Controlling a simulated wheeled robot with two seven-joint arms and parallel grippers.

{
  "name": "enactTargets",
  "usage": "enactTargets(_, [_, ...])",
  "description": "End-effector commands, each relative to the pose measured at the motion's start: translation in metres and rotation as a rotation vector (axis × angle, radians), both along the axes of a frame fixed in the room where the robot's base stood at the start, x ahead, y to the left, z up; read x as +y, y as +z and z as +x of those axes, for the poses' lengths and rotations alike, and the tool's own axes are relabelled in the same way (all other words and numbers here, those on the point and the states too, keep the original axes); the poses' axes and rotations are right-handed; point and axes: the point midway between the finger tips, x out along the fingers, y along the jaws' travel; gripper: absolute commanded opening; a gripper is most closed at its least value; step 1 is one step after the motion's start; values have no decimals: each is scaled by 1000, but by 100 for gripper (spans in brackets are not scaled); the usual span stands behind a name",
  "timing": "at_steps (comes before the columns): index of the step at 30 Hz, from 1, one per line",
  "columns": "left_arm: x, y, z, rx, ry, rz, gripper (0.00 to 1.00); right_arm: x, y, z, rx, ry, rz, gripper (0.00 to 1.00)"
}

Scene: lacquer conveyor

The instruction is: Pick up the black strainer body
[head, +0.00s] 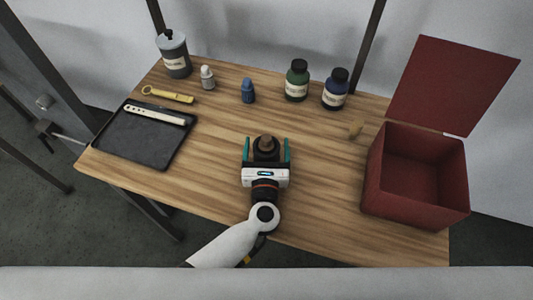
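A small black object with a brownish top, which looks like the black strainer body (265,143), stands near the middle of the wooden table. My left gripper (267,149) reaches in from the front edge, its arm coming from the lower left. Its two teal fingers stand on either side of the black object, with a narrow gap showing at each side. The gripper looks open around it. The lower part of the object is hidden behind the gripper body. My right gripper is not in view.
A black tray (135,148) with a cream strip tool (155,115) lies at the left. An open red box (415,197) is at the right.

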Motion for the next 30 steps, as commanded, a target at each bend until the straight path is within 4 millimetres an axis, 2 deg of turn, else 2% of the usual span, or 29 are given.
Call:
enactTargets(2, [0, 0, 0, 0, 0, 0, 81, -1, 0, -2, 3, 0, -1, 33])
enactTargets(12, [0, 1, 0, -2, 0, -1, 28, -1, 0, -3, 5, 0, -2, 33])
enactTargets(18, [0, 2, 0, -2, 0, -1, 28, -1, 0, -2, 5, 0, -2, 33])
enactTargets(21, [-1, 8, 0, -2, 0, -4, 28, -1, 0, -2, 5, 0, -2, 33])
enactTargets(23, [-1, 17, -1, -2, 1, -7, 28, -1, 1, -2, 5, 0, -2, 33])
enactTargets(30, [-1, 67, 0, -4, 1, -8, 28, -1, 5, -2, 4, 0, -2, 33])
